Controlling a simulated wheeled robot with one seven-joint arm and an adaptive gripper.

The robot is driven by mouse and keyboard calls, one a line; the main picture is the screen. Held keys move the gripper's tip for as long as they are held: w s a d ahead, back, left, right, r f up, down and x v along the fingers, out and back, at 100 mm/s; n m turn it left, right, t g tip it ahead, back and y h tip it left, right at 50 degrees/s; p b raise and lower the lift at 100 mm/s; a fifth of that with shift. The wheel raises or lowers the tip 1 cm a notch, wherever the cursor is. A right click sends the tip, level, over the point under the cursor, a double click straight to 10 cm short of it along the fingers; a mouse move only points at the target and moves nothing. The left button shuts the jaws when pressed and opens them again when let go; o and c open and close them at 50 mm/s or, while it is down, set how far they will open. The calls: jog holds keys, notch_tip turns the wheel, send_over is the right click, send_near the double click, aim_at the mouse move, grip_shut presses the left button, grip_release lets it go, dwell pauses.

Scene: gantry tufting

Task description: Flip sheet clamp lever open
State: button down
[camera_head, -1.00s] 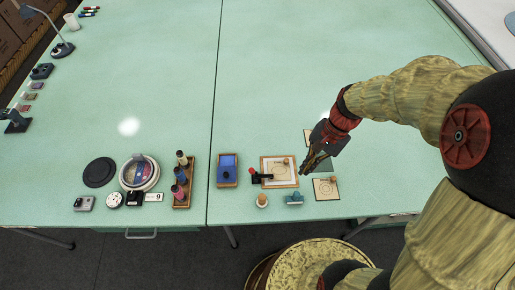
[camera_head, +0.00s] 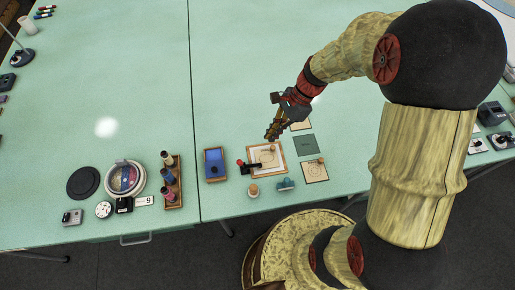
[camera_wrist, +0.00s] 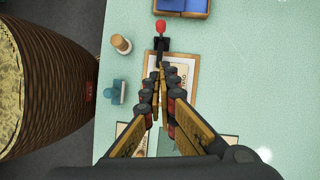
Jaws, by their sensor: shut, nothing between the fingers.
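The sheet clamp is a black toggle with a red-tipped lever (camera_head: 241,163) at the left edge of a wood-framed board (camera_head: 285,158) holding a white sheet. In the wrist view the red tip (camera_wrist: 160,27) lies beyond my fingertips, near the top centre, and the black clamp body (camera_wrist: 161,46) is just below it. My gripper (camera_head: 272,136) is shut and empty, above the far edge of the board. In the wrist view my gripper (camera_wrist: 160,75) covers much of the framed sheet. The fingers are apart from the lever.
A blue tray (camera_head: 214,163) stands left of the clamp. A wooden knob (camera_head: 253,190) and a teal stamp-like block (camera_head: 286,185) stand in front of the board. Square cards (camera_head: 314,171) lie to its right. The table behind is clear.

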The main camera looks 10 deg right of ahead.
jog(key=b, duration=0.3)
send_near(251, 165)
jog(key=a, duration=0.1)
jog(key=a+f, duration=0.1)
jog(key=a, duration=0.1)
jog(key=shift+s+f, duration=0.35)
jog(key=shift+a+f, duration=0.1)
jog(key=shift+a, duration=0.35)
jog(key=shift+a+p, duration=0.15)
jog(key=shift+p, duration=0.45)
